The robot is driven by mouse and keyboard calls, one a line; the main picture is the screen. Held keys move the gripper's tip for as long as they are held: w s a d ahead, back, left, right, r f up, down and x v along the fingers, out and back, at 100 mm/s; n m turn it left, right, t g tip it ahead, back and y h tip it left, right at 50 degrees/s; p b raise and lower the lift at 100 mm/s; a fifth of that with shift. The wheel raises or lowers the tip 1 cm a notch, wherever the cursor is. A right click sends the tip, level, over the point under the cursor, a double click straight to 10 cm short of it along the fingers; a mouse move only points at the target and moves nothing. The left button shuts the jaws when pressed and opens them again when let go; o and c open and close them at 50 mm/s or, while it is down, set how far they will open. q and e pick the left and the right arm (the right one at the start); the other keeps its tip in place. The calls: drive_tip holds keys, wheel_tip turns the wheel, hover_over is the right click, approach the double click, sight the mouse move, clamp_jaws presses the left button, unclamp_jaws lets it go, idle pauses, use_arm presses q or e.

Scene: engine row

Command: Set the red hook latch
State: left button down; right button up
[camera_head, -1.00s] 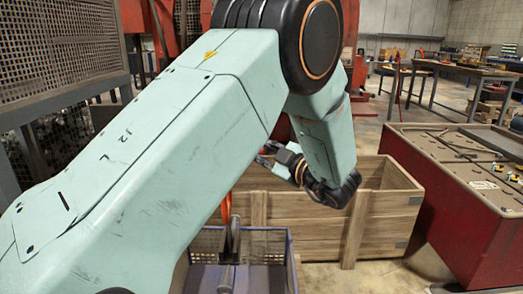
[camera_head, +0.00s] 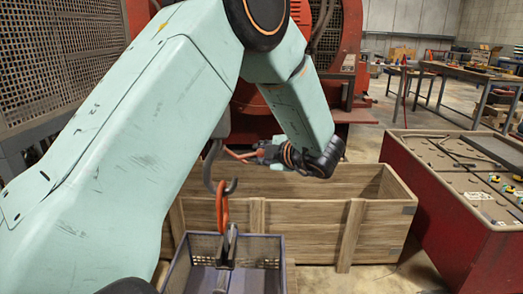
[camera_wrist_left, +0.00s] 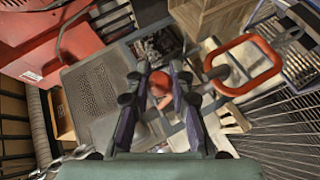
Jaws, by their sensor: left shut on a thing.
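My left gripper (camera_head: 258,154) is at the centre of the head view, its fingers pointing left. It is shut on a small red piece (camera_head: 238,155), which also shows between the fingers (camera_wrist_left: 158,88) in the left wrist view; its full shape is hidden. Below and left of the gripper, a dark grey hook (camera_head: 229,187) hangs with a red ring (camera_head: 222,212) on it. The ring (camera_wrist_left: 247,66) shows as a rounded loop at the right of the left wrist view, apart from the fingers. I cannot tell how the held piece joins the hook. My right gripper is not in view.
A blue-grey mesh crate (camera_head: 274,240) stands under the ring. A long wooden crate (camera_head: 290,222) lies behind it. A red cabinet (camera_head: 455,210) is at the right, with small parts on top. Red machinery (camera_head: 350,60) stands behind the arm. Floor shows between the wooden crate and cabinet.

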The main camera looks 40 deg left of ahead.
use_arm(q)
wheel_tip(320, 180, up, 3)
drive_tip(key=n+h+p, duration=0.1)
drive_tip(key=h+p, duration=0.1)
drive_tip(key=shift+n+t+p, duration=0.3)
drive_tip(key=shift+t, duration=0.1)
drive_tip(key=shift+s+a+r+n+t+h+p, duration=0.15)
drive_tip(key=shift+r+n+h+p, duration=0.2)
drive_tip(key=shift+r+p, duration=0.2)
drive_tip(key=shift+a+r+n+t+h+p, duration=0.15)
drive_tip(key=shift+r+n+h+p, duration=0.15)
drive_tip(key=shift+r+p, duration=0.2)
drive_tip(key=shift+s+a+r+p, duration=0.15)
drive_tip(key=shift+a+r+p, duration=0.1)
drive_tip(key=shift+r+p, duration=0.6)
drive_tip(key=shift+s+a+p, duration=0.15)
drive_tip(key=shift+p, duration=0.3)
drive_tip(key=c, duration=1.5)
unclamp_jaws()
drive_tip(key=shift+o, duration=0.3)
drive_tip(key=shift+s, duration=0.15)
